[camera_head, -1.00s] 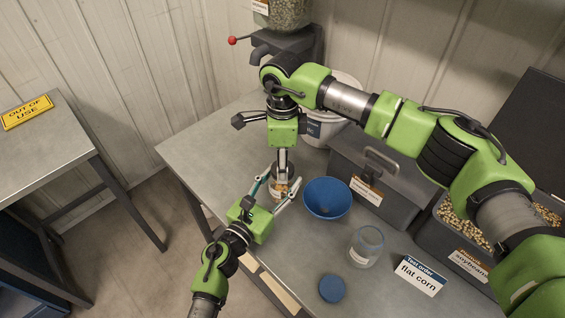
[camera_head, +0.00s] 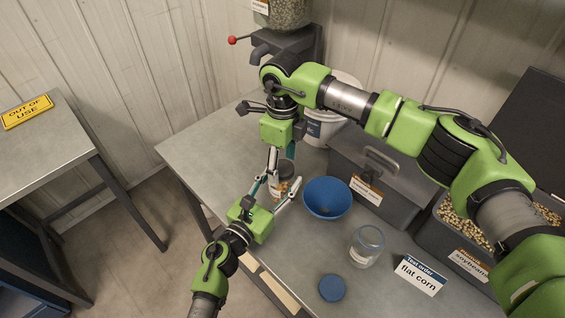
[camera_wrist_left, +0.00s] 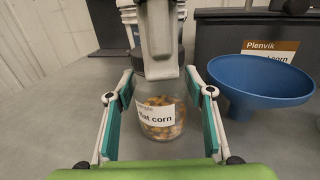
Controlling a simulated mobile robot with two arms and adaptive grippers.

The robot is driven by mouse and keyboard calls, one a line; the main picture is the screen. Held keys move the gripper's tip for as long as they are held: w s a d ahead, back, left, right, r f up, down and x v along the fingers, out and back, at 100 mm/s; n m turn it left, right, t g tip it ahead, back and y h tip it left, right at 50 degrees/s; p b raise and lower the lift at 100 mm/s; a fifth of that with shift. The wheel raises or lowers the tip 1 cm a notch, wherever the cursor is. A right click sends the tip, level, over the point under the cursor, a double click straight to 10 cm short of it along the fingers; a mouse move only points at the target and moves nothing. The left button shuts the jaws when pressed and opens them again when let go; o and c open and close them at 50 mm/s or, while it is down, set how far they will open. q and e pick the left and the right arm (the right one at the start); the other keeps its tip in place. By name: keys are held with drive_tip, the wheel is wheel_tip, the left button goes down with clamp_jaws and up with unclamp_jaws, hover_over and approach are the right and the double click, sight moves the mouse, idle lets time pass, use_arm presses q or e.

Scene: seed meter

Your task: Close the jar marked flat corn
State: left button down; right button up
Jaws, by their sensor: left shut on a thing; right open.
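The clear jar marked flat corn (camera_wrist_left: 160,112) stands on the table with kernels inside; it also shows in the head view (camera_head: 281,188). A dark grey lid (camera_wrist_left: 160,66) sits on its mouth; whether it is tight cannot be seen. My left gripper (camera_head: 275,190) is shut around the jar's sides, one finger on each side in the left wrist view (camera_wrist_left: 160,100). My right gripper (camera_head: 281,163) points down from above, open, with its fingers spread around the top of the lid. One of its fingers hides part of the lid in the left wrist view.
A blue funnel (camera_head: 327,198) stands close to the right of the jar. An open empty jar (camera_head: 366,247), a blue lid (camera_head: 332,288) and a flat corn order sign (camera_head: 419,274) are nearer the front. Grey bins stand at the right.

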wheel_tip(320, 180, up, 12)
idle(0.4)
use_arm(q)
drive_tip(key=c, duration=0.9)
unclamp_jaws()
drive_tip(key=v, duration=1.2)
